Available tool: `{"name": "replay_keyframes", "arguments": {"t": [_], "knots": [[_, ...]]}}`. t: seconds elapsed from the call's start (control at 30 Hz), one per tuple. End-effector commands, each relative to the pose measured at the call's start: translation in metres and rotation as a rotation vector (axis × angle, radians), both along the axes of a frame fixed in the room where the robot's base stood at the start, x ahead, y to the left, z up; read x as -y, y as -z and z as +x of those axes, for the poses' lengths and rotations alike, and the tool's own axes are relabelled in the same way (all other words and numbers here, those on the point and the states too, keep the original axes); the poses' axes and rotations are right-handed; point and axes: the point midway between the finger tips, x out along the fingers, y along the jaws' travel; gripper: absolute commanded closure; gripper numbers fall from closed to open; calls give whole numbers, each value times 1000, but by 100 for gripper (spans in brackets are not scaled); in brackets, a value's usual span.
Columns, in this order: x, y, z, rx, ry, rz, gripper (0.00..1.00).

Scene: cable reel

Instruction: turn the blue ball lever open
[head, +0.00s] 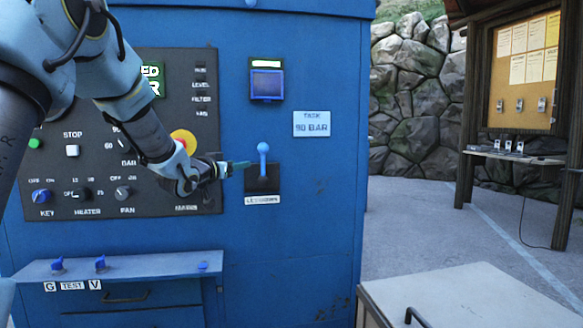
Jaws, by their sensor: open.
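A lever with a light blue ball top (263,148) stands upright on a black plate (263,178) on the front of the blue cabinet. A partly legible white label sits under the plate. My gripper (239,166) points right, just left of the lever's stem. Its greenish fingers look close to the lever, but I cannot tell whether they touch it. The gripper is open and holds nothing that I can see. Small blue handles (100,263) stand on the ledge at lower left, by plates marked G, TEST and V.
My arm covers part of the control panel (75,125), with its knobs, buttons and a yellow-ringed red button (184,141). A pale lidded box (470,300) stands at front right. Open paving lies right of the cabinet.

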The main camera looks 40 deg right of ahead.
Motion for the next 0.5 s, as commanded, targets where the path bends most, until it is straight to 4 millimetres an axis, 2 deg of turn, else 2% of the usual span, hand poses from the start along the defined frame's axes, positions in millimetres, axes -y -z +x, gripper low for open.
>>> {"name": "replay_keyframes", "arguments": {"t": [0.17, 0.27, 0.5], "knots": [[20, -8, -4, 26, 43, -37, 52], [29, -8, 2, 25, 42, -37, 52], [66, -9, 25, 24, 41, -35, 52]]}}
